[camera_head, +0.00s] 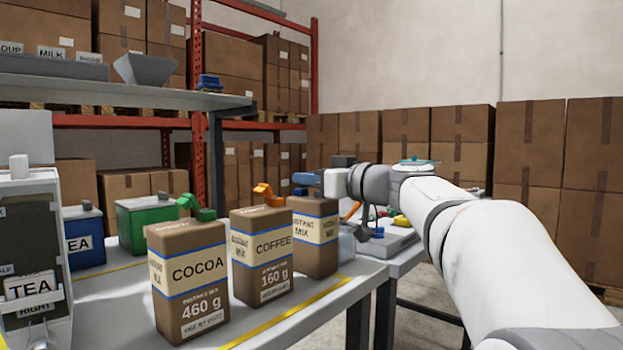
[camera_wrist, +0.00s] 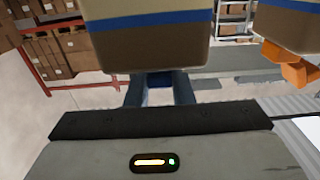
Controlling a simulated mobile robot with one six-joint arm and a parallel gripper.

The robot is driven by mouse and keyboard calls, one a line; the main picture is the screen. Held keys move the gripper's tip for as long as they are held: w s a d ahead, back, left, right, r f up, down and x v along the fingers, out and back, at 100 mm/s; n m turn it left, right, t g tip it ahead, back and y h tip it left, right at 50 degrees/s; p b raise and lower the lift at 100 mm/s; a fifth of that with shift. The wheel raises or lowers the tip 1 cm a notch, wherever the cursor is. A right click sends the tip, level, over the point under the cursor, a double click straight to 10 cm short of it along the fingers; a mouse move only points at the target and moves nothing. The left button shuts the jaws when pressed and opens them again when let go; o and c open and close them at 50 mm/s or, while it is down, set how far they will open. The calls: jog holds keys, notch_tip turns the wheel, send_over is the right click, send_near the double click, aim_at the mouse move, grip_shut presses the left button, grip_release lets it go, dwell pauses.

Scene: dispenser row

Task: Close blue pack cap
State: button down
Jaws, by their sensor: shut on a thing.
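The blue pack (camera_head: 315,237) is the brown, cream-labelled carton at the right end of a row of packs, and it stands upright. Its blue cap (camera_head: 305,179) shows above its top, at the left of my gripper (camera_head: 324,180). My gripper is shut on the blue cap at the pack's top. In the wrist view the pack (camera_wrist: 150,48) fills the upper middle, right in front of my gripper (camera_wrist: 160,88). A bit of blue shows between the fingers there. The cap's hinge and how far it is tilted are hard to make out.
The coffee pack (camera_head: 262,262) with its raised orange cap (camera_head: 266,195) stands close on the left. The cocoa pack (camera_head: 190,280) with a green cap (camera_head: 192,206) is further left. A grey tray (camera_head: 388,243) with small items lies behind my arm.

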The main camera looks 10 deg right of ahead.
jog(key=shift+a+r+g+h+p, duration=0.15)
jog(key=shift+r+g+h+p, duration=0.2)
jog(key=shift+p, duration=0.65)
jog(key=g+p, duration=0.1)
jog(key=h+p, duration=0.1)
jog(key=p, duration=0.1)
jog(key=shift+w+a+r+g+p, duration=0.1)
jog(key=shift+w+r+g+p, duration=0.15)
jog(key=shift+g+p, duration=0.1)
jog(key=g+h+p, duration=0.1)
jog(key=p, duration=0.2)
jog(key=shift+w+a+g, duration=0.1)
jog(key=shift+a+g, duration=0.05)
jog(key=shift+g, duration=0.15)
jog(key=shift+w+f+g+h+p, duration=0.1)
jog(key=shift+f+g+h+p, duration=0.3)
jog(key=shift+p, duration=0.6)
jog(key=c, duration=1.2)
grip_release()
jog(key=shift+c, duration=0.2)
